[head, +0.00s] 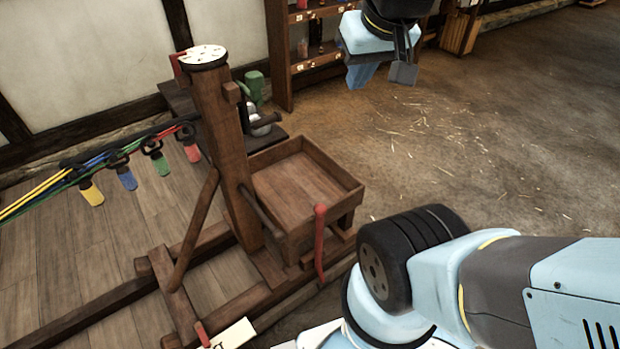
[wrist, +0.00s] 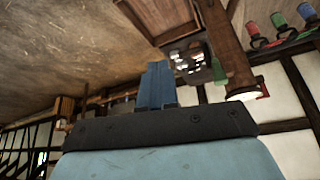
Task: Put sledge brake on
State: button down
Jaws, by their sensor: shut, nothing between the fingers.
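The sledge (head: 228,160) is a dark wooden frame with an upright post and an open box. A long red lever (head: 320,243) stands roughly upright at the box's right side. A small red handle (head: 202,335) shows at the lower frame beside a white label (head: 232,335), cut by the picture edge. I cannot tell which of them is the brake. My gripper (head: 360,76) is high at the top, beyond the box and apart from the sledge. Its blue fingers are together and empty, as the wrist view (wrist: 157,86) also shows.
Colored hooks with taut ropes (head: 125,172) reach the post from the left. The wooden box (head: 300,188) is empty. A shelf (head: 310,50) with small items stands at the back wall. The straw-strewn floor (head: 480,150) to the right is open.

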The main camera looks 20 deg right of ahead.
jog(key=w+f+n+g+h, duration=0.1)
jog(key=w+f+n+g, duration=0.2)
jog(key=w+f+n, duration=0.35)
jog(key=w+f+n+g, duration=0.2)
jog(key=w+f+n, duration=0.2)
jog(key=w+f, duration=0.55)
jog(key=w+f+n+g, duration=0.2)
jog(key=w+f+n, duration=0.2)
jog(key=f, duration=0.7)
jog(key=w+f+n+g, duration=0.2)
jog(key=w+f+n, duration=0.3)
jog(key=f, duration=0.6)
jog(key=shift+w+a+y, duration=0.3)
jog(key=shift+a+y, duration=0.1)
jog(key=shift+f+n, duration=0.2)
jog(key=shift+n, duration=0.05)
jog(key=s+f, duration=0.7)
jog(key=f, duration=0.3)
jog(key=shift+d, duration=0.35)
